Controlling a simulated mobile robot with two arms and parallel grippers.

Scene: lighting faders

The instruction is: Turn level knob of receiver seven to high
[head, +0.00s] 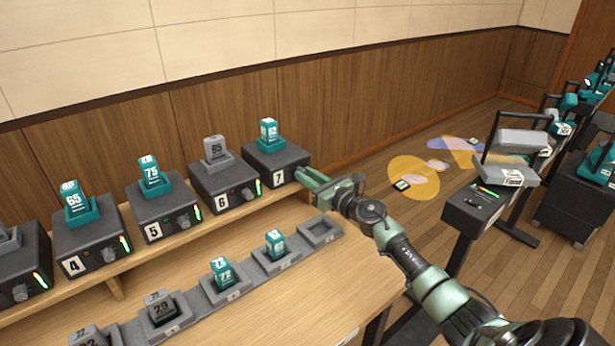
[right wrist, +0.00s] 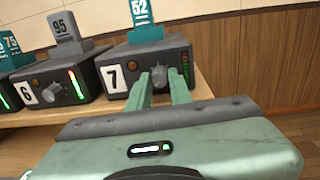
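Receiver seven (right wrist: 118,78) is a dark grey box labelled 7, with a teal pack numbered 52 (right wrist: 141,14) standing on top. Its grey level knob (right wrist: 159,74) shows between the fingertips of my right gripper (right wrist: 161,80) in the right wrist view. The fingers stand apart on either side of the knob; contact is not clear. Its meter (right wrist: 185,66) beside the knob looks mostly dim, with some orange-red. In the head view my right gripper (head: 304,178) is at the front of receiver seven (head: 274,160) and hides its knob. My left gripper is not in view.
Receiver six (head: 222,186), with a grey pack on top, stands to the left, its meter lit. More receivers line the wooden shelf. Below, a row of charging trays (head: 320,232) lies on the table.

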